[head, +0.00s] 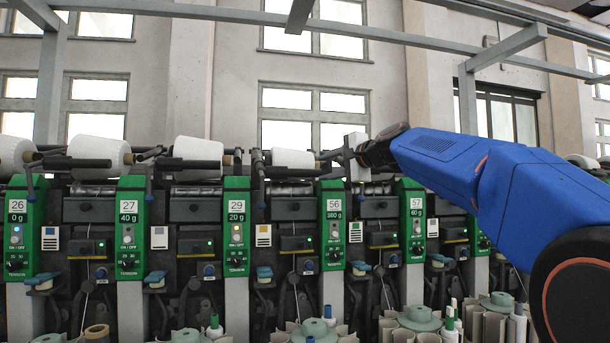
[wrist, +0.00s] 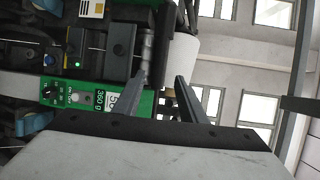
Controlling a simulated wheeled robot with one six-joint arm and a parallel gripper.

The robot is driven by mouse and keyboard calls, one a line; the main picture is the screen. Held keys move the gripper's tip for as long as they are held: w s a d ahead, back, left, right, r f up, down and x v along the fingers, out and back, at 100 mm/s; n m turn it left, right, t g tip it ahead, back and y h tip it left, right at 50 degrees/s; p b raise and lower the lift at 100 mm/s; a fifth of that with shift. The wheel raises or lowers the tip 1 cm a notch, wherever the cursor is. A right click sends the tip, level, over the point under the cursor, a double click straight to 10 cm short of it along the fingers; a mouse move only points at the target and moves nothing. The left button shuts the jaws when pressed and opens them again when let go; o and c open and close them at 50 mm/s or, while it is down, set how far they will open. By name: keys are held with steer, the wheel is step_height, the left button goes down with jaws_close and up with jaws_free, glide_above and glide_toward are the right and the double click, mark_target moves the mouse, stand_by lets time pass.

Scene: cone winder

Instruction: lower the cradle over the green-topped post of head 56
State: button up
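The green panel of head 56 (head: 333,225), labelled 56 and 360 g, tops a grey post in the machine row. It shows sideways in the wrist view (wrist: 85,97). A white cone (head: 293,158) lies in the dark cradle arms above and left of it; the cone also shows in the wrist view (wrist: 183,62). A dark cradle bar (head: 300,173) runs below the cone. My gripper (head: 350,154) is above the panel, near the cradle's right end. In the wrist view its two fingers (wrist: 160,84) are apart, and I see nothing clearly held. Whether they touch the cradle cannot be told.
Green panels 29 (head: 236,225) and 57 (head: 416,222) stand on either side. A second white cone (head: 198,150) is to the left. Bobbins and tubes (head: 317,327) stand below. Grey beams (head: 506,47) cross overhead. My blue arm reaches in from the right.

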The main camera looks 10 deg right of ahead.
mark_target(308, 172)
steer(key=x, duration=1.1)
steer(key=shift+w, duration=0.1)
jaws_close()
